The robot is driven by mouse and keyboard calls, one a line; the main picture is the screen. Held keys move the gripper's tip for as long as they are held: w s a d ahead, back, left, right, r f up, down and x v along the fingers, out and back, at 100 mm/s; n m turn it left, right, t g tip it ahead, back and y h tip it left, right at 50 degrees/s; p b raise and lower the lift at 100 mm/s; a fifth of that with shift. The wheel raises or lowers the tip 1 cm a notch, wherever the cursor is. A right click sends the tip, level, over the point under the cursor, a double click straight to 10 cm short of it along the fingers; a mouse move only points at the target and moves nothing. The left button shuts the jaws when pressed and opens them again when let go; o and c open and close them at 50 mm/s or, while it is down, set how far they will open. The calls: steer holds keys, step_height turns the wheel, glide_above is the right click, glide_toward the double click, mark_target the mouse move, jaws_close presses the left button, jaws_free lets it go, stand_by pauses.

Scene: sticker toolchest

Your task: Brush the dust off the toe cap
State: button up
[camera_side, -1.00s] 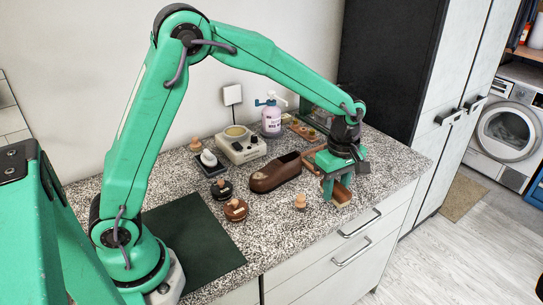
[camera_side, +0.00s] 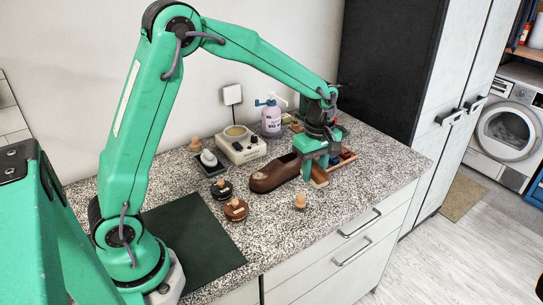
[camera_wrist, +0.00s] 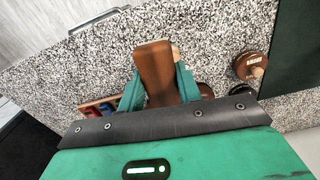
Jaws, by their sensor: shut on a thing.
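My gripper (camera_side: 314,168) is shut on a brown wooden brush (camera_side: 320,178), whose pale lower edge shows below the jaws. In the wrist view the brush (camera_wrist: 154,70) sits between the two green fingers. The brown leather shoe (camera_side: 268,181) lies on the counter just left of my gripper, with its rounded toe end toward the left. My gripper and brush are at the shoe's right end and partly cover it. I cannot tell whether the brush touches the shoe.
A shallow tray (camera_wrist: 97,109) with coloured items is beside the brush. A small wooden knob (camera_side: 300,202) stands in front of the shoe. Round tins (camera_side: 236,210) stand left of it. A spray bottle (camera_side: 271,118) and beige device (camera_side: 240,146) are behind. A green mat (camera_side: 195,240) is clear.

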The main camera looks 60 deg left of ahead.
steer(key=s+a, duration=0.3)
steer(key=a, duration=0.6)
steer(key=s+a+r, duration=0.1)
steer(key=s+a, duration=0.2)
steer(key=a, duration=0.7)
steer(key=shift+s+a, duration=0.15)
steer(key=shift+a, duration=0.1)
steer(key=shift+f, duration=0.1)
